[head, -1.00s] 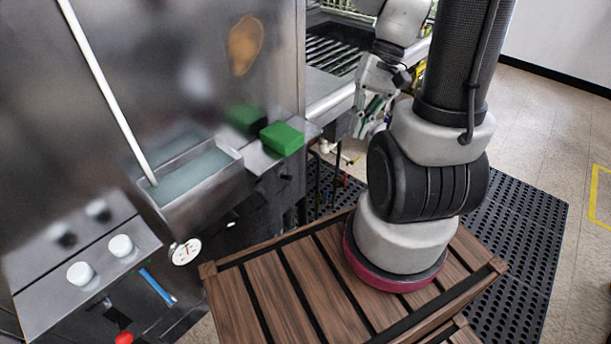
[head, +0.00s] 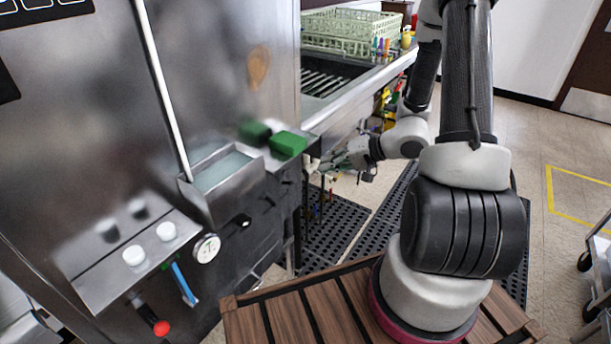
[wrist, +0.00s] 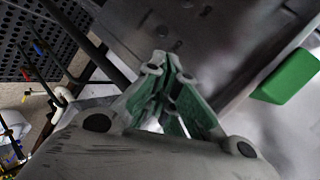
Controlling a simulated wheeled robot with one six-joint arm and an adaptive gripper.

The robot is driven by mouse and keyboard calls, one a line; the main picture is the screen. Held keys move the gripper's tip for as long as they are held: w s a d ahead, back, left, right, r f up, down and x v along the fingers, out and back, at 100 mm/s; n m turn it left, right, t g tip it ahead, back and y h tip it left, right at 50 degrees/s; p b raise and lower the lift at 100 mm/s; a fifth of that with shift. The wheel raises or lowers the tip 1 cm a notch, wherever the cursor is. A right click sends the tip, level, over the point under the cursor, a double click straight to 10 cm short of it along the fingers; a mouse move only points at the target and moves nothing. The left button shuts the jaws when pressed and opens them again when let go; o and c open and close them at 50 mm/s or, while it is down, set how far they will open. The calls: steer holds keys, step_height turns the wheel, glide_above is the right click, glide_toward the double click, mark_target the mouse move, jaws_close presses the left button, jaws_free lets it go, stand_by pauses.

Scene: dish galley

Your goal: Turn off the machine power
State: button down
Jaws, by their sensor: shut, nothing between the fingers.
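The steel dish machine (head: 100,130) fills the left of the head view. Its sloped lower panel (head: 95,285) carries two white knobs, the left one (head: 133,255) and the right one (head: 166,231). A round dial gauge (head: 207,248), a blue handle (head: 184,283) and a red-tipped lever (head: 161,328) are near them. Which control is the power cannot be told. Part of a black panel (head: 40,10) shows at the top left. My gripper (head: 326,163) is to the right of the machine, below the counter edge and apart from the knobs. In the wrist view its green-padded fingers (wrist: 163,62) are shut and empty.
A green block (head: 287,144) sits on the ledge close to my gripper; it also shows in the wrist view (wrist: 287,77). A steel trough (head: 222,175) juts out between gripper and knobs. Pale green racks (head: 350,33) stand on the counter. A slatted wooden platform (head: 290,318) lies below.

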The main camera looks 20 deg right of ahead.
mark_target(287, 183)
steer(key=shift+w+n, duration=0.25)
steer(key=shift+n, duration=0.75)
steer(key=x, duration=1)
steer(key=shift+w+d, duration=0.1)
